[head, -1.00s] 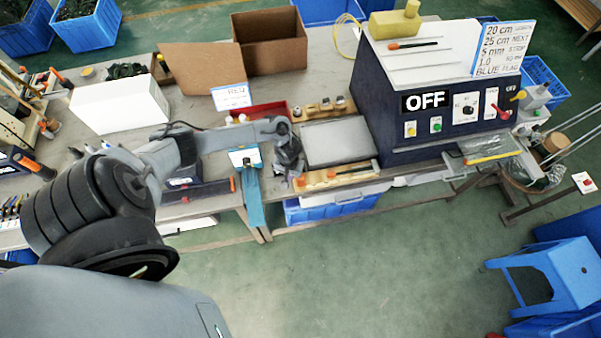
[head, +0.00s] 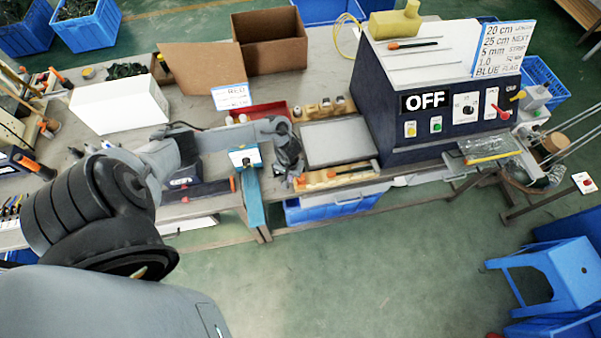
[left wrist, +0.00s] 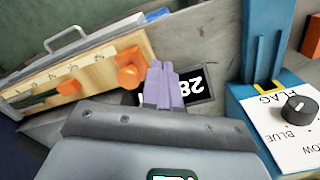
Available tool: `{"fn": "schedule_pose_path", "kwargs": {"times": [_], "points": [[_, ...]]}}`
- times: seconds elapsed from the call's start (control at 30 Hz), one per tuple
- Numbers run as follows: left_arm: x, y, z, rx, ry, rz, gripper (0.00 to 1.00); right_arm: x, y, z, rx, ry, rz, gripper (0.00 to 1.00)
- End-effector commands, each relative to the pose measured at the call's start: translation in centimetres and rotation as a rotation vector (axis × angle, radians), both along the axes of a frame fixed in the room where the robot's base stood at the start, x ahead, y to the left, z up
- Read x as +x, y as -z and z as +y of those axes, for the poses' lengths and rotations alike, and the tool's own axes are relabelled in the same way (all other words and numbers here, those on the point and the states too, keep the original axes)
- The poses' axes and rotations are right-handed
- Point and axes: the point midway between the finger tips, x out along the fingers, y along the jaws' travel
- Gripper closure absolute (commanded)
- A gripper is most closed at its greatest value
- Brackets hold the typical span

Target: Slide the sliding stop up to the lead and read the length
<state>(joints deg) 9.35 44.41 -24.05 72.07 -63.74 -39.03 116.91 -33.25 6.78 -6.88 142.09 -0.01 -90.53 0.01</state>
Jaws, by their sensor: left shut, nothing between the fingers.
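A wooden measuring board (head: 318,181) lies at the bench's front edge in the head view. In the left wrist view the board (left wrist: 92,73) carries tick marks, an orange knob (left wrist: 69,88) partway along and a larger orange block (left wrist: 131,72) at its near end. I cannot tell which orange piece is the sliding stop. A dark strip (left wrist: 35,99) along the board may be the lead. A black display (left wrist: 196,86) shows digits starting with 28, turned upside down and partly covered by my fingers. My left gripper (left wrist: 162,70) is shut and empty beside the orange block; contact is unclear.
A blue flag device (head: 254,190) with a knob stands left of the gripper; its knob plate (left wrist: 292,130) shows in the wrist view. A grey plate (head: 336,143) lies behind the board. The dark machine (head: 436,120) reading OFF stands to the right.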

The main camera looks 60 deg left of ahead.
Motion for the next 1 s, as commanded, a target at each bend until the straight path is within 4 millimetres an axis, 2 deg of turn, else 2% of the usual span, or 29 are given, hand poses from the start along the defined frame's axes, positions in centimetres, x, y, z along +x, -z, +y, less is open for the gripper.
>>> {"fn": "schedule_pose_path", "kwargs": {"times": [0.6, 1.0], "points": [[0.0, 2.8, -0.1, -0.001, 0.0, 0.001, 1.0, 0.0, 0.9, -0.1, -0.005, -0.003, 0.0, 0.5], [0.0, 3.1, 0.0, 0.0, 0.0, 0.0, 1.0, 0.0, 1.0, 0.1, 0.003, 0.002, 0.0, 0.5]]}}
